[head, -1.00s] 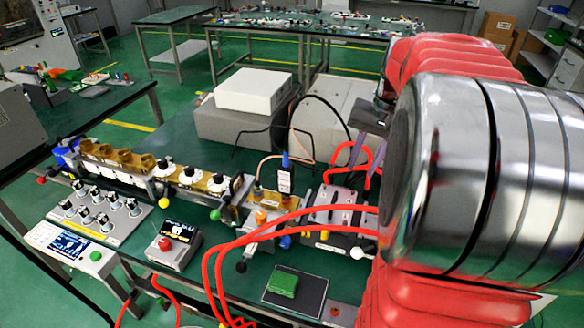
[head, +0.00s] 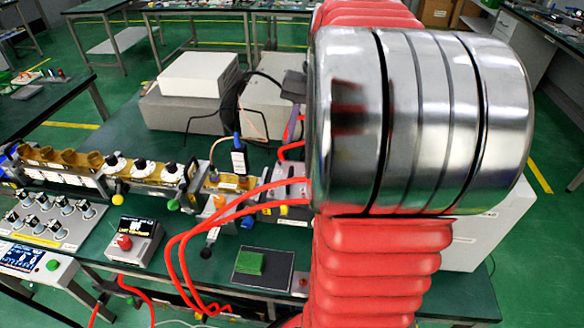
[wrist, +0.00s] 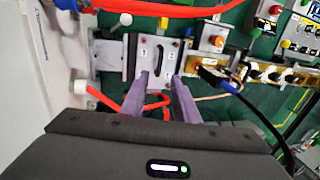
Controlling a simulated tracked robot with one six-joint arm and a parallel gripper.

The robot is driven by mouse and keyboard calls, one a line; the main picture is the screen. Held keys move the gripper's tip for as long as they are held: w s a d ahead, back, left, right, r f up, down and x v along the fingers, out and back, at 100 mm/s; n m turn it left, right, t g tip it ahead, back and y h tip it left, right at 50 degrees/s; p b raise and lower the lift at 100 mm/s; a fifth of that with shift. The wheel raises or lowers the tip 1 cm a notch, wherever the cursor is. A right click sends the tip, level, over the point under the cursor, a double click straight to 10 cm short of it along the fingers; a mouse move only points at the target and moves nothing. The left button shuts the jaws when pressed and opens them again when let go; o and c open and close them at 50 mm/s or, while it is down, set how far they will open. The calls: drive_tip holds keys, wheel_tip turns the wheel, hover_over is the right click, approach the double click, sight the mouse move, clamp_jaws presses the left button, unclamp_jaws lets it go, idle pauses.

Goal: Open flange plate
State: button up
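A silvery plate (wrist: 150,50) with a dark slot or handle in its middle, which looks like the flange plate, sits on the bench apparatus in the wrist view. My gripper (wrist: 161,82) has two purple fingers, apart with nothing held between them, pointing at the plate's lower edge. I cannot tell whether they touch it. In the head view the metal unit (head: 290,188) in that area is partly hidden by my arm.
Red hoses (head: 205,232) loop in front of the unit, and one runs close to my fingers. A black cable (wrist: 262,118) curves at the right of the wrist view. White and grey boxes (head: 198,75) stand behind. A green block (head: 250,262) lies on a dark pad.

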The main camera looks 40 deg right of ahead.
sight(290, 175)
drive_tip(key=f, duration=0.3)
drive_tip(key=w+a+f, duration=0.1)
drive_tip(key=f, duration=0.7)
drive_tip(key=shift+w+a, duration=0.15)
drive_tip(key=shift+w, duration=0.2)
drive_tip(key=shift+c, duration=0.5)
clamp_jaws()
